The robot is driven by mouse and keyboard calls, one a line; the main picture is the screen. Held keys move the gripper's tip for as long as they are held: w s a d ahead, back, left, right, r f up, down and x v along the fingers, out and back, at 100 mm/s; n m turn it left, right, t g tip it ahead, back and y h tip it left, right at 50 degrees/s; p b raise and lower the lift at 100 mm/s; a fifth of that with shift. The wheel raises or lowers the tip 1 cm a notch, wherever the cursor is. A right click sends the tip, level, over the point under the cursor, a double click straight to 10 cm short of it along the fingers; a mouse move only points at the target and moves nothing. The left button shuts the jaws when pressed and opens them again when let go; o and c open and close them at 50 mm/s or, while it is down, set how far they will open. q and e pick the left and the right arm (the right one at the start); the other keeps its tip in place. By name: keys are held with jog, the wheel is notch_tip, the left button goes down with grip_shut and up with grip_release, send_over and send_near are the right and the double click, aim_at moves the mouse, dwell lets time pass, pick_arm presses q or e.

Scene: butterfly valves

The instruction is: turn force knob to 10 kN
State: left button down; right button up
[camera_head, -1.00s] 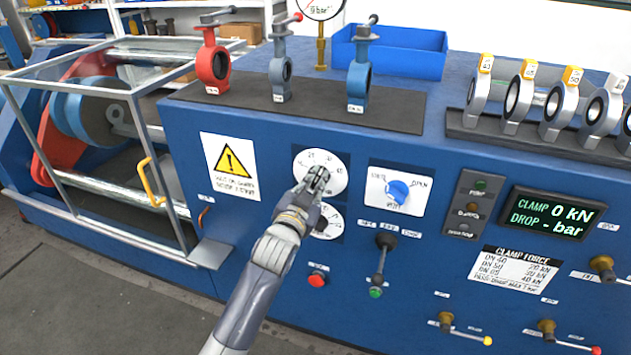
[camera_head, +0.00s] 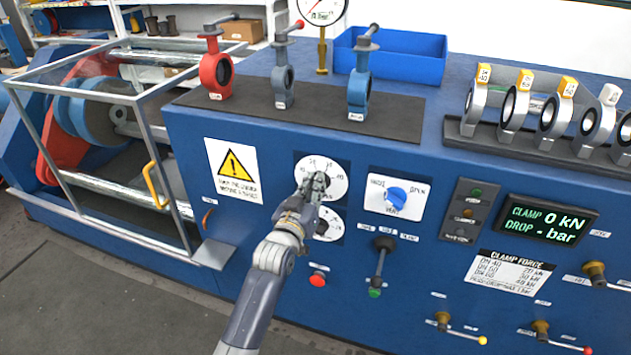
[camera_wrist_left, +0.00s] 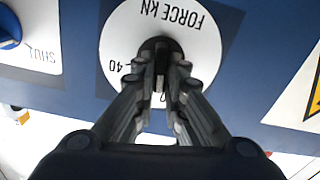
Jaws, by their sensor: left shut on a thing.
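The force knob's white dial (camera_head: 335,171) is the upper of two round dials on the blue panel. In the left wrist view the dial (camera_wrist_left: 122,38) reads "FORCE kN", with a 40 mark visible. My left gripper (camera_head: 316,184) is at this dial, its fingers shut on the dark force knob (camera_wrist_left: 157,50) at the centre. The fingers hide much of the knob and part of the scale, so its pointer setting cannot be read. The display (camera_head: 548,219) shows "CLAMP 0 kN" and "DROP - bar". My right gripper is not in view.
A second dial (camera_head: 331,229) sits just below, partly behind my arm. The blue valve knob (camera_head: 396,197) is to the right. A black lever (camera_head: 381,262) and a red button (camera_head: 318,280) are lower down. A caged press (camera_head: 100,130) stands at the left.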

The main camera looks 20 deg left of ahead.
pick_arm(q)
jog(key=shift+a+f+n+p, duration=0.15)
jog(key=shift+n+p, duration=0.4)
jog(key=shift+n, duration=1.35)
jog(key=shift+a+n+p, duration=0.1)
jog(key=shift+n+p, duration=0.45)
jog(key=shift+n, duration=1.35)
jog(key=shift+a+f+n+p, duration=0.15)
jog(key=shift+n+p, duration=0.4)
jog(key=shift+n, duration=1.35)
jog(key=c, duration=1.7)
grip_release()
jog(key=shift+o, duration=0.2)
jog(key=shift+s, duration=0.1)
